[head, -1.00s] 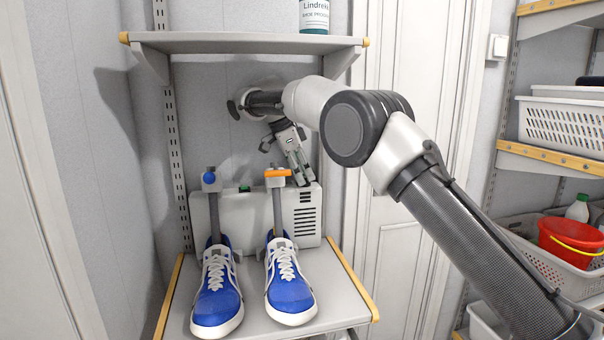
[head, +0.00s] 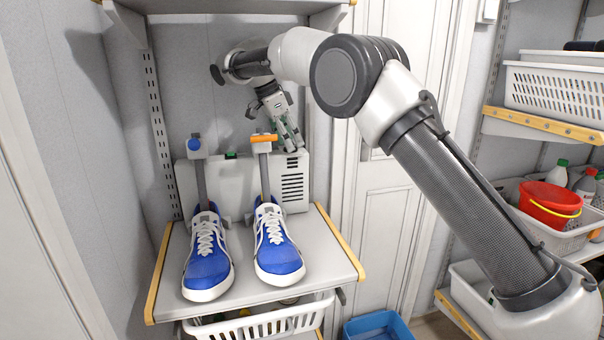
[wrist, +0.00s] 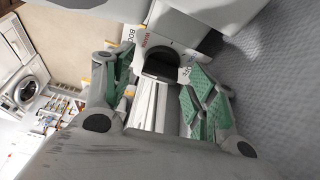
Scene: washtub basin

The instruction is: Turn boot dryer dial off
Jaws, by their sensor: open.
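The boot dryer (head: 240,178) is a white box with a slotted vent, standing at the back of a shelf. Two posts rise in front of it, one with a blue knob (head: 194,144) and one with an orange lever (head: 263,137). My gripper (head: 293,146) points down over the dryer's top right end, just right of the orange lever. The wrist view shows its green-padded fingers (wrist: 163,78) spread apart, with nothing held.
A white basket (head: 262,325) is below. Side shelves on the right hold a red bucket (head: 549,204) and white baskets. A wall is close behind my gripper.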

